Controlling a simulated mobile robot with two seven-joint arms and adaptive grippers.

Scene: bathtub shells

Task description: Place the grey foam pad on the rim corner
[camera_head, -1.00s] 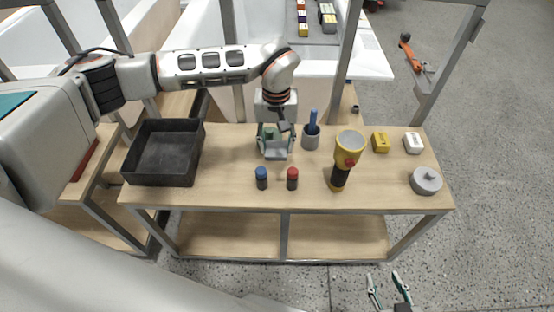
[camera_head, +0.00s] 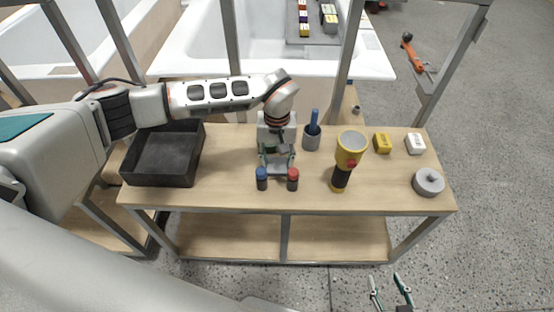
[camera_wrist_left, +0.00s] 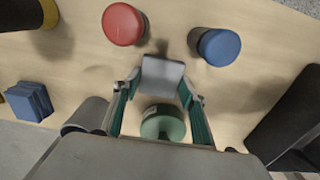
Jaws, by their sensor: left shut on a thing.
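My left gripper (camera_head: 277,166) is shut on a light grey piece (camera_head: 277,171), which looks like the grey foam pad, over the middle of the wooden bench. In the left wrist view the grey pad (camera_wrist_left: 162,76) sits between the teal fingertips, with a green round thing (camera_wrist_left: 163,123) behind it, partly hidden. I cannot tell how high the pad is above the bench. The white bathtub's rim corner (camera_head: 382,72) is beyond the bench, at the upper right. My right gripper (camera_head: 387,280) is open and empty over the floor at the bottom.
Blue-topped (camera_head: 262,178) and red-topped (camera_head: 292,179) containers stand just in front of the left gripper. A black bin (camera_head: 129,165) is to the left. A cup (camera_head: 312,140), a yellow torch (camera_head: 350,148) and small blocks stand right. Metal posts (camera_head: 344,65) rise between bench and tub.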

